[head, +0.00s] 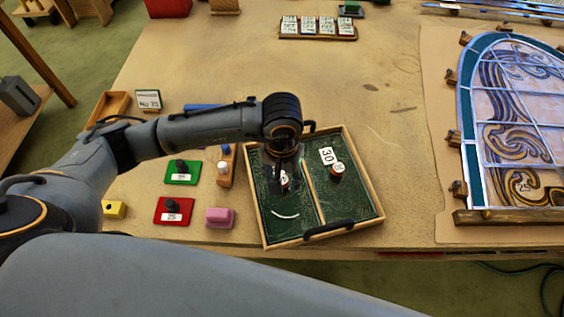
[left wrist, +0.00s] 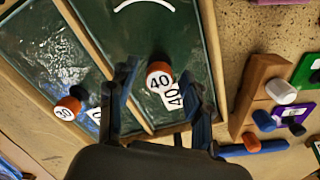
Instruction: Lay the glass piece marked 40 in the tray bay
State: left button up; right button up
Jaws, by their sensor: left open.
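The tray (head: 374,183) is wooden-rimmed with a dark green floor, split into two bays by a divider. A knob marked 40 (left wrist: 159,76), orange with a white top, stands in the left bay in the head view, beside a white 40 label (left wrist: 175,97). The outline of its glass piece is hard to make out. My left gripper (head: 281,184) points down over that bay; in the left wrist view its open fingers (left wrist: 163,90) are on either side of the 40 knob. A knob marked 30 (head: 337,169) is in the other bay. My right gripper is not in view.
The leaded panel (head: 520,120) lies at the right. Left of the tray are a green block (head: 182,173), a red block (head: 174,211), a pink block (head: 220,217) and a wooden holder (head: 226,167). The table between tray and panel is clear.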

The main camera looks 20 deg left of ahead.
pick_arm(q)
notch_tip(320, 180, up, 12)
jog(key=b, duration=0.3)
jog(key=shift+f, duration=0.25)
